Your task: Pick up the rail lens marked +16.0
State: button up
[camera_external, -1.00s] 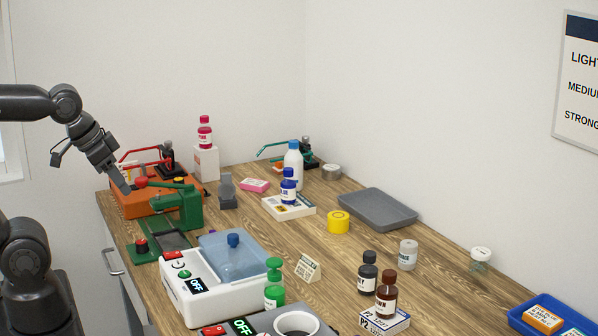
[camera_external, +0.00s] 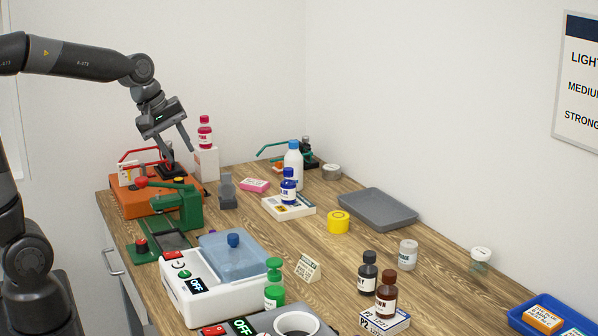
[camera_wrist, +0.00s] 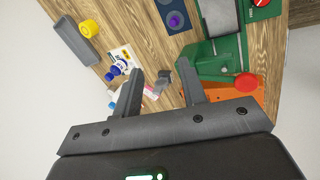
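No lens with a readable +16.0 mark shows in either view. A small white card or plate (camera_external: 130,172) stands on the orange base (camera_external: 138,205) at the far left of the bench; any marking on it is too small to read. My gripper (camera_external: 180,152) is in the air above the far left end of the bench, pointing down. In the wrist view my gripper (camera_wrist: 160,70) has its two fingers wide apart with nothing held. A grey stand (camera_wrist: 160,79) and a pink box (camera_wrist: 151,91) show between and below the fingers.
A green press (camera_external: 184,207) stands in front of the orange base. A red-capped bottle (camera_external: 204,133) on a white box (camera_external: 206,164) stands close right of my gripper. A blue bottle (camera_external: 288,190), yellow tub (camera_external: 338,223) and grey tray (camera_external: 377,209) are farther right.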

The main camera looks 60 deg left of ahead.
jog(key=w+a+f+n, duration=0.4)
jog(key=w+a+n, duration=0.5)
jog(key=a+n, duration=0.1)
jog(key=n, duration=0.8)
send_near(228, 181)
jog(key=a, duration=0.2)
jog(key=shift+g, duration=0.3)
jog(key=x, duration=0.5)
jog(key=shift+w+d+f, duration=0.15)
jog(key=shift+w+d, duration=0.15)
jog(key=shift+w, duration=0.05)
jog(key=x, duration=0.5)
jog(key=shift+w+d+f, duration=0.15)
jog(key=shift+d+f, duration=0.05)
jog(key=shift+d, duration=0.2)
grip_shut()
